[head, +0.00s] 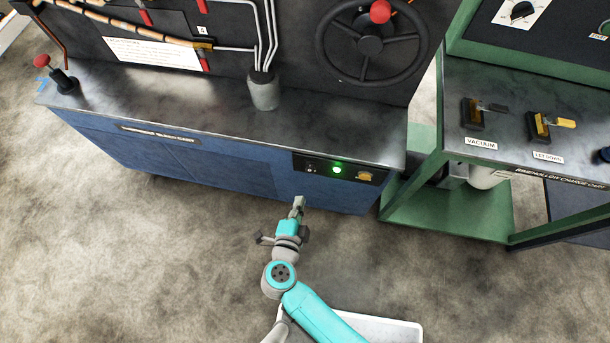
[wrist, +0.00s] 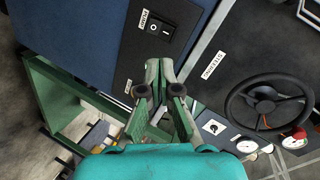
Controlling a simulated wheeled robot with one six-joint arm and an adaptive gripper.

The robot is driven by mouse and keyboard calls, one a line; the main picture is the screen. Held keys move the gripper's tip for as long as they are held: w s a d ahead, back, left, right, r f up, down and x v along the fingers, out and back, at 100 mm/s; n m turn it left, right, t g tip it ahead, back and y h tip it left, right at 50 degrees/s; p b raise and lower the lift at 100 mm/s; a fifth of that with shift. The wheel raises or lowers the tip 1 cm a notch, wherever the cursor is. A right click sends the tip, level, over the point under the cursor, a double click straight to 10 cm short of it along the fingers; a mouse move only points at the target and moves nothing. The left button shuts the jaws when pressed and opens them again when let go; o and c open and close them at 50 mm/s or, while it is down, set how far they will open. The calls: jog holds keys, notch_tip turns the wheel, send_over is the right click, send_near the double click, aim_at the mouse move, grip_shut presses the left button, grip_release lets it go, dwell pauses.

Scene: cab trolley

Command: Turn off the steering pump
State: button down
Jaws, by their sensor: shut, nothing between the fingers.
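On the front of the blue trolley (head: 190,155) is a black control panel (head: 322,174). It carries a small dark switch (head: 311,168), a lit green lamp (head: 337,169) and a yellow part (head: 365,177). My gripper (head: 299,202) is in front of the trolley, just below the panel. In the wrist view my gripper (wrist: 159,66) is shut and empty, its tips appearing below the rocker switch. I cannot tell whether they touch anything.
A steering wheel (head: 371,38) stands on the trolley's upright board. A grey cup-like holder (head: 264,92) and a red-knobbed lever (head: 63,79) are on its top. The floor left of my arm is clear.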

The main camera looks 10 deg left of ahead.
aim_at(307, 170)
jog(key=n, duration=0.4)
jog(key=s+n, duration=0.1)
jog(key=n, duration=0.8)
jog(key=shift+s+a+r+g, duration=0.1)
jog(key=shift+s+a+g, duration=0.15)
jog(key=shift+g, duration=0.05)
jog(key=x, duration=1.4)
jog(key=shift+w, duration=0.1)
